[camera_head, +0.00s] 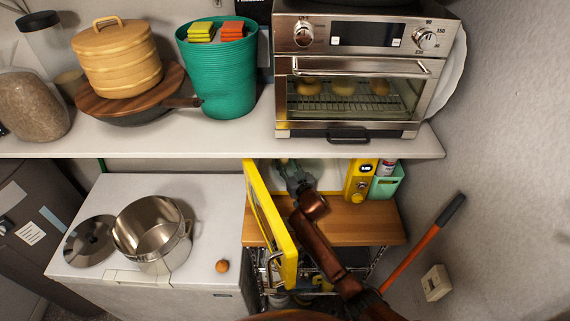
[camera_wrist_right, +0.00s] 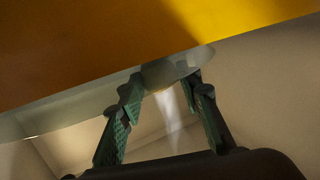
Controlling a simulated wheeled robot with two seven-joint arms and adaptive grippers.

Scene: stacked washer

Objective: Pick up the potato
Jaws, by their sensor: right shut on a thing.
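My right gripper (camera_head: 297,176) reaches into the yellow microwave (camera_head: 360,180), past its open door (camera_head: 270,225). A pale, plate-like rim (camera_wrist_right: 60,112) runs beside the tips. A small brown, round thing (camera_head: 222,265) lies on the white lower counter; I cannot tell whether it is a potato. My left gripper is not in view.
A steel pot (camera_head: 150,232) and its lid (camera_head: 90,240) are on the lower counter. The microwave door stands close to the left of my right arm. A toaster oven (camera_head: 355,75) and green bin (camera_head: 218,75) stand on the shelf above. A green holder (camera_head: 386,182) is right of the microwave.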

